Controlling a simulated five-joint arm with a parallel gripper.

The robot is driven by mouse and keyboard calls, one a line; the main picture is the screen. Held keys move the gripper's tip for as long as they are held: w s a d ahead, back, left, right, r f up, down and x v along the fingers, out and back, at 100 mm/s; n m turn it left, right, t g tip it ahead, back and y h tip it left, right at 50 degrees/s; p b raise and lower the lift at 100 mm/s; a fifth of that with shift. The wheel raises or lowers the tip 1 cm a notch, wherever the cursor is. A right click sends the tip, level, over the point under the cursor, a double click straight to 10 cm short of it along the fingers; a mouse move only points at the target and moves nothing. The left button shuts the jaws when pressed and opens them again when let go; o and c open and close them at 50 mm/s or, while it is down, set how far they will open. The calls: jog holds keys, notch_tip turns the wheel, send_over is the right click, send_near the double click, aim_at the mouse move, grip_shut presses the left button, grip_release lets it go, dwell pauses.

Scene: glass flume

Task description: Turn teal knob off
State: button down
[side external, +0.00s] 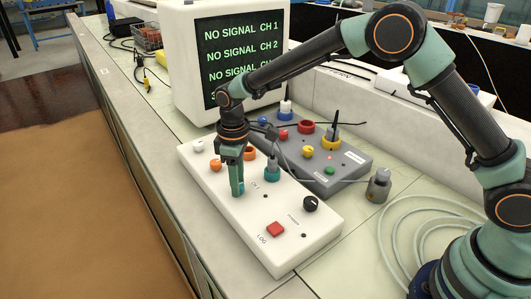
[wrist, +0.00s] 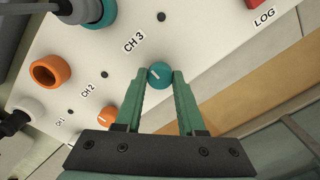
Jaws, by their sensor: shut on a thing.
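The teal knob (wrist: 159,75) is beside the printed CH 3 label on a white control box (side external: 293,232). A short pale mark slants across its top. My gripper (side external: 237,191) reaches down to the box from above, and its fingers hide the knob in the side view. In the wrist view its two green fingertips (wrist: 160,73) are on opposite sides of the knob, shut on it. A small dark indicator (wrist: 161,16) above the knob looks unlit.
A teal socket with a grey plug (side external: 272,172) stands close right of my fingers. An orange knob (side external: 215,165), red LOG button (side external: 276,229) and black knob (side external: 311,204) share the box. Behind are a grey box (side external: 340,160) with cables and a monitor (side external: 240,50) reading NO SIGNAL.

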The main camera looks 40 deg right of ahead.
jog(key=shift+r+n, duration=0.1)
jog(key=shift+n, duration=0.2)
jog(key=c, duration=0.5)
grip_release()
notch_tip(320, 180, up, 12)
dwell(0.4)
